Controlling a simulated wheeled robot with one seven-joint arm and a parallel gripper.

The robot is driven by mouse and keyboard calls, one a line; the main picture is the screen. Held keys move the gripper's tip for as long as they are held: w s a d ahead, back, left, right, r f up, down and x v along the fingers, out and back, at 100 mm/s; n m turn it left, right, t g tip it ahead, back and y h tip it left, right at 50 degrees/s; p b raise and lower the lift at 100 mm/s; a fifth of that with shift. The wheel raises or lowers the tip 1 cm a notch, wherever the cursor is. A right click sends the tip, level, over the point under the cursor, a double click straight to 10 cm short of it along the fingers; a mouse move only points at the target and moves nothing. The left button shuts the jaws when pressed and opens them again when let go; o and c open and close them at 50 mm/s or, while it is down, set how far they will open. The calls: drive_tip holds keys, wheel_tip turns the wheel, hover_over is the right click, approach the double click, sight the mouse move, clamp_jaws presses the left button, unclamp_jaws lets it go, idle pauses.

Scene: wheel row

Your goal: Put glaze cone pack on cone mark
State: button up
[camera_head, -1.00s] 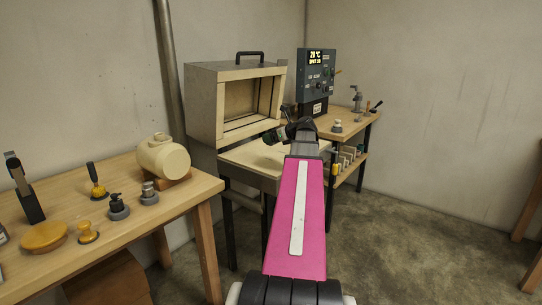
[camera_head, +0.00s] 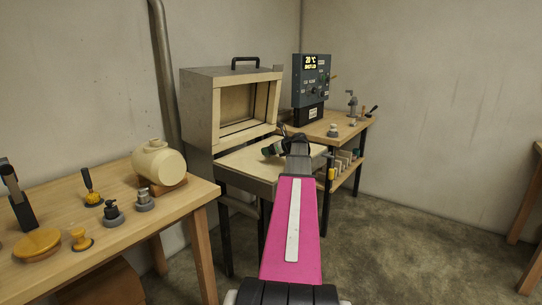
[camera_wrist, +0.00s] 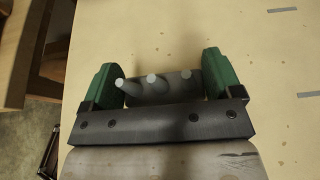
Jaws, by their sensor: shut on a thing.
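My gripper (camera_head: 271,151) is over the pale speckled slab in front of the open kiln. In the wrist view my gripper (camera_wrist: 161,76) has its green fingers closed on the two ends of the glaze cone pack (camera_wrist: 160,97), a dark grey bar with three pale-tipped cones, one leaning to the left. The slab (camera_wrist: 262,60) fills most of the wrist view below the pack. Two short grey dashes (camera_wrist: 283,9) lie on it to the right; I cannot tell whether they belong to the cone mark. The gap between pack and slab is unclear.
The open kiln (camera_head: 200,105) stands behind the slab. A controller (camera_head: 311,80) stands on a wooden bench (camera_head: 345,127) at the right. Another bench (camera_head: 125,240) at the left carries a cream jar (camera_head: 158,162) and several small tools. Floor (camera_head: 400,225) at the right is clear.

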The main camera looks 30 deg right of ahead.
drive_tip(key=shift+f, duration=1.4)
drive_tip(key=shift+f, duration=0.15)
drive_tip(key=o, duration=0.8)
drive_tip(key=shift+c, duration=0.2)
drive_tip(key=v, duration=1.2)
